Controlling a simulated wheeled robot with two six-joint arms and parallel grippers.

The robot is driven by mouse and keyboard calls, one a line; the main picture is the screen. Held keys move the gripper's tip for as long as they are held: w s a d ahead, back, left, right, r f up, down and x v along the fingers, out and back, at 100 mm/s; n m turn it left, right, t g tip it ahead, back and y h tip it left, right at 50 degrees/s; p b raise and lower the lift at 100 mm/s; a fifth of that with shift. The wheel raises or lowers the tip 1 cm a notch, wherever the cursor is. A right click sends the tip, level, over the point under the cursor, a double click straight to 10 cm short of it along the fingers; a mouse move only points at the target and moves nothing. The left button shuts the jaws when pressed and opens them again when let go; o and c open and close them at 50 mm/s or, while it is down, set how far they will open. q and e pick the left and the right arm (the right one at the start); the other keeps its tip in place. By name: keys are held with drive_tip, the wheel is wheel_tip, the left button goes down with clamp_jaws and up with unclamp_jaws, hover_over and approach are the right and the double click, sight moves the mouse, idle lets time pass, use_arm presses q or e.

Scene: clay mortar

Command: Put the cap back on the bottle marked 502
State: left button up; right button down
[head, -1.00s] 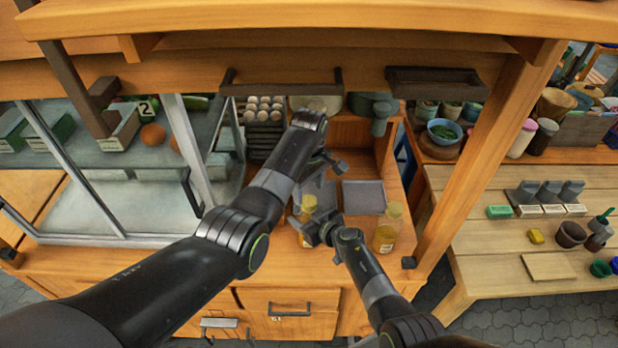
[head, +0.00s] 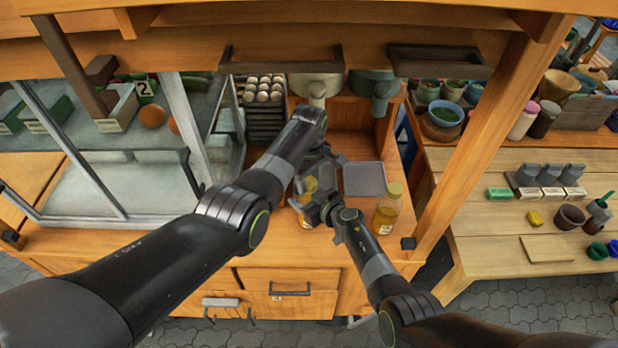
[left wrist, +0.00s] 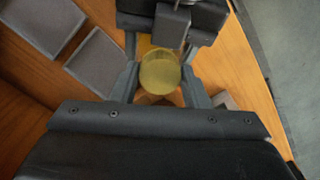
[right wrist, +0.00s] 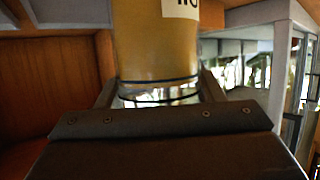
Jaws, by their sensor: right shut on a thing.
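My right gripper (head: 318,212) is shut on an amber bottle (head: 305,220) over the counter. In the right wrist view the bottle (right wrist: 157,45) fills the space between the fingers, with a label cut off at the top edge, its number not fully readable. A yellow round cap (left wrist: 160,70) is seen from above in the left wrist view, in line with the bottle. My left gripper (left wrist: 160,85) has its fingers on either side of the cap, with narrow gaps showing. Whether the cap is seated on the bottle is hidden.
Another yellow-capped amber bottle (head: 388,208) stands to the right on the counter. A grey square tile (head: 364,178) lies behind the grippers. A glass-fronted case (head: 120,190) is at left. A wooden post (head: 490,150) stands right of the counter.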

use_arm(q)
drive_tip(key=shift+c, duration=0.9)
drive_tip(key=m, duration=0.6)
drive_tip(key=shift+m, duration=0.3)
drive_tip(key=o, duration=1.1)
drive_tip(key=shift+r, duration=2.25)
drive_tip(key=shift+c, duration=0.5)
